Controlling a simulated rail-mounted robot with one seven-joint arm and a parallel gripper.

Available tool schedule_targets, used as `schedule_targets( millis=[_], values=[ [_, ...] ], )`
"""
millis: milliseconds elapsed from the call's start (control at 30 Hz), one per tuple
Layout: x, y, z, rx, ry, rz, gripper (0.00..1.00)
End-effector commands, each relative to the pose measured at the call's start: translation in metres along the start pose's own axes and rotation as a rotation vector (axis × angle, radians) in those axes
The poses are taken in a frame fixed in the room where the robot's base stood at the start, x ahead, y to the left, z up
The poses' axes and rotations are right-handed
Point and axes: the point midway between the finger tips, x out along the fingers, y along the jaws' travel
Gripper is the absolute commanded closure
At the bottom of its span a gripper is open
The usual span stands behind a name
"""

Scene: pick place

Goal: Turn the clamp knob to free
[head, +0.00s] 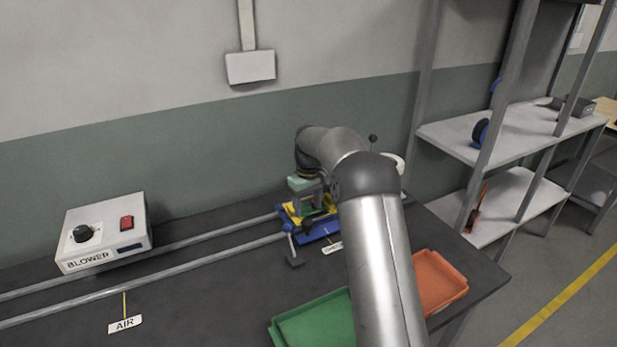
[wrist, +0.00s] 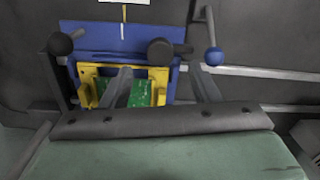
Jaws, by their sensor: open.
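A blue fixture (wrist: 110,36) with a yellow frame (wrist: 162,84) holds a green circuit board (wrist: 143,95) in the wrist view. The fixture also shows in the head view (head: 322,231), partly behind my arm. Two black knobs, one at left (wrist: 60,43) and one at middle right (wrist: 160,50), stand on the fixture. A blue ball (wrist: 213,57) on a grey lever is to their right. I cannot tell for sure which one is the clamp knob. My gripper (wrist: 160,75) is open, its fingers reaching over the fixture with nothing between them. In the head view my gripper (head: 308,203) is just above the fixture.
Two metal rails (head: 180,263) run along the dark bench (head: 220,310). A blower box (head: 105,232) stands at left, with an AIR label (head: 125,324) in front. A green tray (head: 318,322) and an orange tray (head: 440,280) lie beside my arm. A shelf (head: 460,135) stands at right.

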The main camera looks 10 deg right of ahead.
Motion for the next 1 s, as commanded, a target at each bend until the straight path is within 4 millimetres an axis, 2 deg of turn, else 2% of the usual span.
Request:
schedule_targets(
  millis=[100, 300, 500, 700, 1000],
  values=[
    [-0.031, 0.0, -0.001, 0.0, 0.004, 0.002, 0.44],
    [-0.079, 0.0, -0.001, 0.0, 0.004, 0.002, 0.44],
    [-0.111, 0.0, -0.001, 0.0, 0.002, 0.001, 0.44],
    [-0.122, 0.0, 0.0, 0.0, 0.001, 0.0, 0.44],
    [-0.122, -0.001, 0.0, 0.0, 0.0, 0.0, 0.44]
  ],
)
